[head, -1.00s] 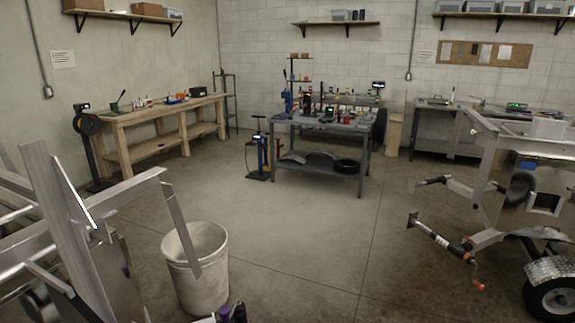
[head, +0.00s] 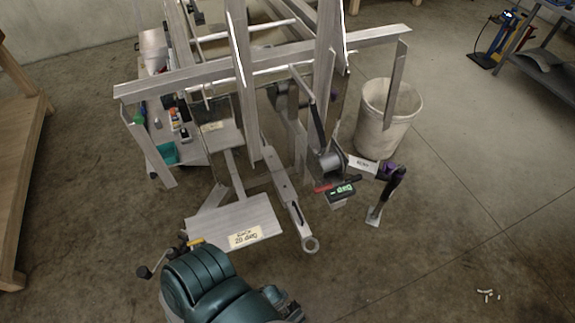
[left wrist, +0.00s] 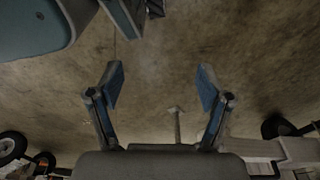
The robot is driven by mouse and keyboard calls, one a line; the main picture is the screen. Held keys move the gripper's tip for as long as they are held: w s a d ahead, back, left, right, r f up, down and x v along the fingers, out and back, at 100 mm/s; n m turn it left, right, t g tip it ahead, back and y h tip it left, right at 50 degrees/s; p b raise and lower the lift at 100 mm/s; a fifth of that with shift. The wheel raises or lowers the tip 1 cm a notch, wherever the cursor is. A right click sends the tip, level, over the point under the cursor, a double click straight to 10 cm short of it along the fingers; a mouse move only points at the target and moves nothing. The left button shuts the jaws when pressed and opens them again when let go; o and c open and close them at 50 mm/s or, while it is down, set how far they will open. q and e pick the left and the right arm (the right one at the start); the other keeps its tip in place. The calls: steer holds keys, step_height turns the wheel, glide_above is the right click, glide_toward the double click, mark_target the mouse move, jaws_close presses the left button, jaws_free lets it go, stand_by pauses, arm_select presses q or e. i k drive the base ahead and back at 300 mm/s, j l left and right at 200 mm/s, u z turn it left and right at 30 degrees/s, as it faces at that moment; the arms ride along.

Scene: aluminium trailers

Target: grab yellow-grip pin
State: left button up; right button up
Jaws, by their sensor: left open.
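A small yellow piece (head: 195,242) shows in the head view, beside a dark knob-ended part and against the near left corner of a labelled metal plate (head: 236,222). It is too small to tell whether it is the yellow-grip pin's handle. No other yellow grip stands out. My left gripper (left wrist: 161,85) shows in the left wrist view with its two blue-padded fingers spread wide. Nothing is between them; bare floor lies behind. I cannot pick it out in the head view. My right gripper is in neither view.
An aluminium trailer frame (head: 265,68) fills the upper middle. A white bucket (head: 373,130) stands right of it. A black-handled tool (head: 385,195) and a small green-display device (head: 341,190) are near the frame. A wooden bench (head: 22,190) is at left. Floor at right is mostly clear.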

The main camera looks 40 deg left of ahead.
mark_target(196, 242)
steer(key=u, duration=2.75)
